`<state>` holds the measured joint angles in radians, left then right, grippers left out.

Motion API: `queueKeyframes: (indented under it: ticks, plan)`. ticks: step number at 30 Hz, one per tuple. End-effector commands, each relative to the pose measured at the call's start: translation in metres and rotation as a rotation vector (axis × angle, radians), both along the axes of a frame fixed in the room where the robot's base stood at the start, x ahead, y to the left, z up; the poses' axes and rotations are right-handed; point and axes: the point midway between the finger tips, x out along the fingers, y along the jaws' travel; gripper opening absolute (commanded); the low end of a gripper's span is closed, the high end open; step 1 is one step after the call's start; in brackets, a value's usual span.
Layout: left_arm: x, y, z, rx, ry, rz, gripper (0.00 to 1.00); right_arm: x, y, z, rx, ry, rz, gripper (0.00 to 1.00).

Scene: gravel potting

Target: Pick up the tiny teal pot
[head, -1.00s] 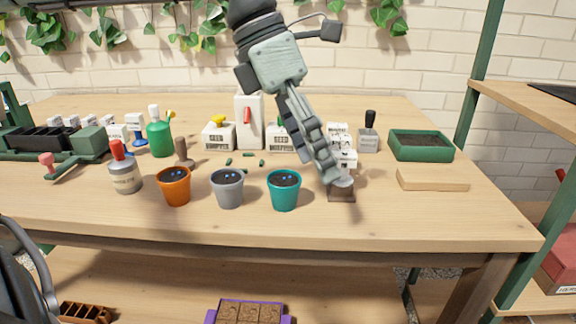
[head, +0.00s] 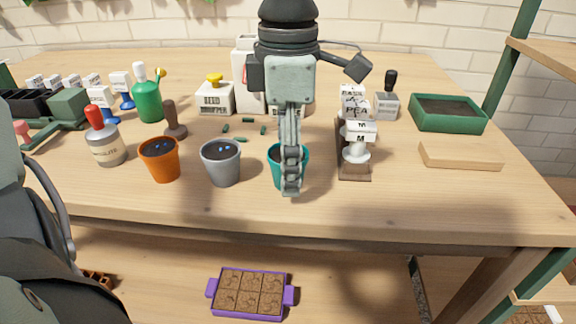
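The tiny teal pot (head: 274,171) stands upright on the table in the head view, at the right end of a row of three pots, with dark fill inside. My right gripper (head: 291,187) points straight down over it. Its fingers are seen edge-on and cover the middle of the pot, so I cannot tell their gap or whether they touch it. My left arm shows only as a large grey part at the lower left; its fingertips are not visible.
A grey pot (head: 221,171) and an orange pot (head: 160,166) stand to the left. A dark rack with white labelled stamps (head: 355,170) is close on the right. A wooden block (head: 460,156) and green tray (head: 447,126) lie farther right. A purple tray (head: 214,295) is on the lower shelf.

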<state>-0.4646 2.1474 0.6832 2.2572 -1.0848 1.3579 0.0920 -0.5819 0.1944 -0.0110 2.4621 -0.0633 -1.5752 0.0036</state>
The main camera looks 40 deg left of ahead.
Motion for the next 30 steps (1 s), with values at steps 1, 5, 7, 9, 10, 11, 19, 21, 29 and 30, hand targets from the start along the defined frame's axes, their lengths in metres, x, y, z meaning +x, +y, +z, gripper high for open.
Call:
queueKeyframes:
  ticks: [1,5,7,9,10,11,19,21,29,30]
  plan:
    - [-0.0001,-0.0001,-0.0044,-0.001,0.000,0.000,0.73,-0.0002,-0.0001,0.0006,-0.001,-0.001,0.000,0.40]
    - [0.0002,-0.0001,-0.0069,-0.001,-0.002,0.002,0.73,-0.0004,-0.0001,0.0013,-0.001,-0.001,0.000,0.40]
    - [0.0003,-0.0001,-0.0067,-0.001,-0.002,0.002,0.73,-0.0003,-0.0002,0.0012,-0.001,-0.001,0.000,0.40]
    - [0.0003,0.0000,-0.0066,-0.001,-0.002,0.002,0.72,-0.0003,-0.0002,0.0012,-0.001,-0.001,0.000,0.40]
    - [0.0003,0.0000,-0.0066,-0.001,-0.002,0.002,0.69,-0.0004,-0.0002,0.0012,-0.001,-0.001,0.000,0.40]
    - [0.0003,0.0000,-0.0065,-0.001,-0.002,0.002,0.65,-0.0004,-0.0002,0.0013,-0.001,-0.001,0.000,0.40]
    - [0.0004,0.0000,-0.0064,-0.001,-0.002,0.002,0.31,-0.0004,-0.0003,0.0012,-0.001,-0.001,0.000,0.40]
    - [0.0004,0.0000,-0.0063,-0.001,-0.002,0.002,0.23,-0.0004,-0.0003,0.0012,-0.001,-0.001,0.000,0.40]
    - [0.0005,0.0000,-0.0057,-0.001,-0.002,0.002,0.17,-0.0004,-0.0002,0.0012,-0.001,-0.001,0.000,0.40]
    - [0.0006,0.0000,-0.0049,-0.001,-0.003,0.002,0.17,-0.0004,-0.0002,0.0012,-0.001,-0.001,0.000,0.40]
